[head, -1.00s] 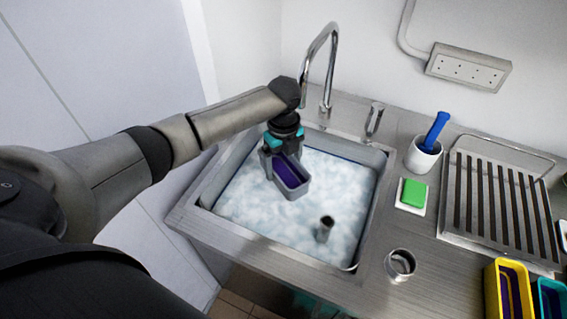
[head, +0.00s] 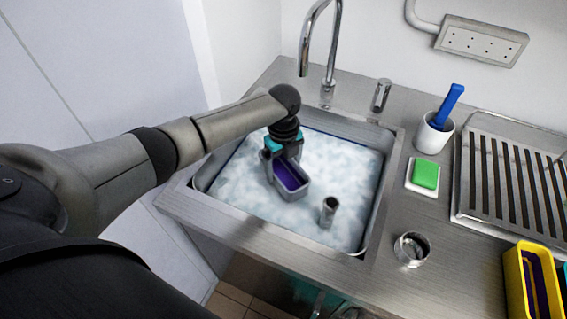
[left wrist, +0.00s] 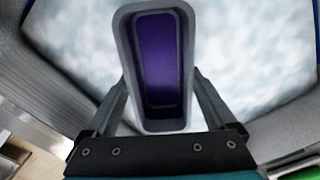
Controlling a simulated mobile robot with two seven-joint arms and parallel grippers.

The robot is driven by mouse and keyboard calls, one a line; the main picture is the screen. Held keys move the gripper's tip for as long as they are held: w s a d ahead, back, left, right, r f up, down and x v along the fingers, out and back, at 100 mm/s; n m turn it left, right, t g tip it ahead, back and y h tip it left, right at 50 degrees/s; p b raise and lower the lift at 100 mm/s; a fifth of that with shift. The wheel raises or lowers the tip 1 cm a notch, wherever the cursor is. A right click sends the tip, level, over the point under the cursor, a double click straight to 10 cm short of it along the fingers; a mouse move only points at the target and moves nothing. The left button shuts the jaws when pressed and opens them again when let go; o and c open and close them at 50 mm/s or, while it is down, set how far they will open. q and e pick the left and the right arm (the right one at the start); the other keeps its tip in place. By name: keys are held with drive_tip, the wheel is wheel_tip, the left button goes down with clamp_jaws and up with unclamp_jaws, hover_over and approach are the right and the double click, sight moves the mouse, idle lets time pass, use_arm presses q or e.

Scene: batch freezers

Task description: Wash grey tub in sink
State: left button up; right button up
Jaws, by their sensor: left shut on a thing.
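The grey tub (head: 297,188) is a small oblong container with a purple inside. My left gripper (head: 276,168) is shut on it and holds it over the left part of the sink (head: 350,252), which is filled with foamy white water. In the left wrist view the tub (left wrist: 187,112) sits upright between the two fingers (left wrist: 160,112), its opening facing the camera. I cannot tell whether its bottom touches the foam. The chrome tap (head: 333,50) arches behind the sink. My right gripper is not in view.
A metal cylinder (head: 328,212) stands in the foam. Right of the sink are a metal cup (head: 411,249), a green sponge (head: 426,174), a white pot (head: 434,137) with a blue-handled tool, a slatted drying rack (head: 515,190) and a yellow tub (head: 518,285).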

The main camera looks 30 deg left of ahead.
sight(283, 178)
use_arm(q)
drive_tip(key=shift+f+b, duration=2.4)
drive_tip(key=shift+f, duration=1.25)
drive_tip(key=shift+a, duration=0.1)
